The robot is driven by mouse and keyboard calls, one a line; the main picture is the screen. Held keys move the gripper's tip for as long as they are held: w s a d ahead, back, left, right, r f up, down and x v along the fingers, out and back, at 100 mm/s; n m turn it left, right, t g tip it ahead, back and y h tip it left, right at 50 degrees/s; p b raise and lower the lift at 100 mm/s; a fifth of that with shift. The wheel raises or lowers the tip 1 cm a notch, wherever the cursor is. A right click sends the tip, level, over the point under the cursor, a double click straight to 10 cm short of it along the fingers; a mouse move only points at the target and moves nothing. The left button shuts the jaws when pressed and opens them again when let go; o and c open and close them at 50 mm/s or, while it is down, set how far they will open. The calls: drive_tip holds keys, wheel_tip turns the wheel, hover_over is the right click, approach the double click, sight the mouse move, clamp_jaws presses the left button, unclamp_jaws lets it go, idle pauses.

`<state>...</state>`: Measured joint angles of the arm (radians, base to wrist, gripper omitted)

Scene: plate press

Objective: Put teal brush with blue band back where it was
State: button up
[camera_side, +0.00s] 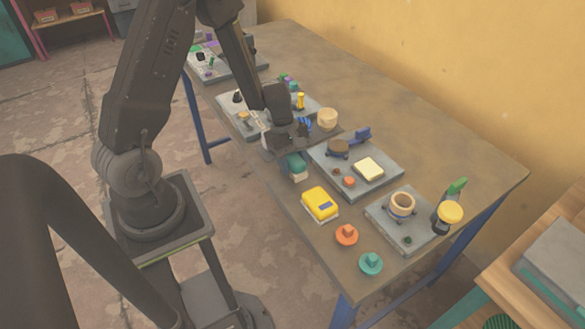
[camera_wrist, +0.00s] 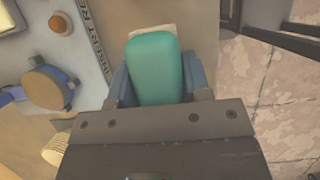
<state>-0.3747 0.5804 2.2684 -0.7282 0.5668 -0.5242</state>
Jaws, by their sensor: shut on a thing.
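My gripper (camera_side: 285,150) is shut on a teal brush (camera_side: 297,166), low near the front edge of the table. In the wrist view the teal brush (camera_wrist: 153,68) sits between the two blue-grey jaws (camera_wrist: 157,88), and a pale strip shows past its far end. I cannot make out a blue band on it; the jaws cover its sides. I cannot tell whether its underside touches the table. A yellow brush-like block (camera_side: 320,204) with a blue mark and pale underside rests on the table, right of my gripper in the side view.
A grey plate (camera_side: 385,187) beside the brush holds a brown disc with a blue handle (camera_side: 347,146), a cream block (camera_side: 369,169) and small knobs. Another plate (camera_side: 380,217) carries a ring-shaped pot (camera_side: 400,205). Orange (camera_side: 347,235) and teal (camera_side: 371,263) knobs stand near the table's front.

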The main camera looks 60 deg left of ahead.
drive_tip(key=shift+f, duration=1.15)
drive_tip(key=shift+f, duration=0.2)
drive_tip(key=o, duration=0.8)
drive_tip(key=shift+s, duration=0.15)
drive_tip(key=shift+o, duration=0.2)
drive_tip(key=v, duration=1.2)
drive_tip(key=shift+d+r, duration=0.1)
drive_tip(key=shift+r, duration=0.1)
drive_tip(key=s+d+r+m+t+y, duration=0.2)
drive_tip(key=s+d+r+m, duration=0.4)
drive_tip(key=r+m, duration=0.3)
drive_tip(key=s+d+r+m+t+y, duration=0.2)
drive_tip(key=s+d+r+m, duration=0.4)
drive_tip(key=r+m, duration=0.3)
drive_tip(key=shift+s+t+y, duration=0.3)
drive_tip(key=shift+s+t, duration=0.35)
drive_tip(key=shift+t, duration=0.15)
